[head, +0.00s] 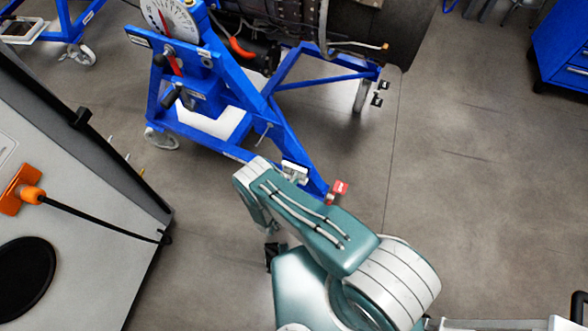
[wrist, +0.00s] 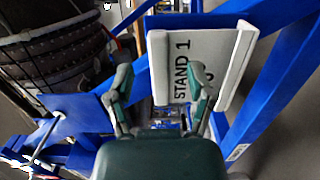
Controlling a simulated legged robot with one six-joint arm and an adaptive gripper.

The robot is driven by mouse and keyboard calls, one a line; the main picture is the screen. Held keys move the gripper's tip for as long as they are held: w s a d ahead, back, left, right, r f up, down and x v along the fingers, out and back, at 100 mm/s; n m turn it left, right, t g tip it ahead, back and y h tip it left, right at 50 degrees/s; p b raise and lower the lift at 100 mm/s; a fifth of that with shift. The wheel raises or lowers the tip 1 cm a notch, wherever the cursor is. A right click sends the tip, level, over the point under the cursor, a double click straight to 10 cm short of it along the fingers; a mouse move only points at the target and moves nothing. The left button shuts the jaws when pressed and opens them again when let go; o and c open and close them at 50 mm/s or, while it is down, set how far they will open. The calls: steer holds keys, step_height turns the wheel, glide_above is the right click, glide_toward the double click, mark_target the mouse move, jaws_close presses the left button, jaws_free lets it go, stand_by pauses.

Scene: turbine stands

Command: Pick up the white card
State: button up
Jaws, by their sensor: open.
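The white card (wrist: 183,62) reads "STAND 1" in dark letters, turned sideways in the wrist view. It sits upright in a pale holder with raised side edges (wrist: 237,67), against the blue frame. My gripper (wrist: 162,82) is open and its two fingers point toward the card. The right finger overlaps the card's lower part in the picture; I cannot tell whether it touches. Nothing shows held between the fingers. In the head view a small white piece (head: 295,167) shows on the blue stand just past my arm, and my fingers cannot be made out there.
The blue wheeled stand (head: 275,130) has a round dial (head: 170,20) and slanted beams close around the card. A dark turbine body (head: 370,35) rests above it. A grey cabinet (head: 75,200) stands at left. A blue tool cart (head: 562,45) is at far right; the floor between is clear.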

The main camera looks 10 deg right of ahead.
steer(key=shift+x, duration=1.05)
steer(key=shift+c, duration=0.3)
jaws_close()
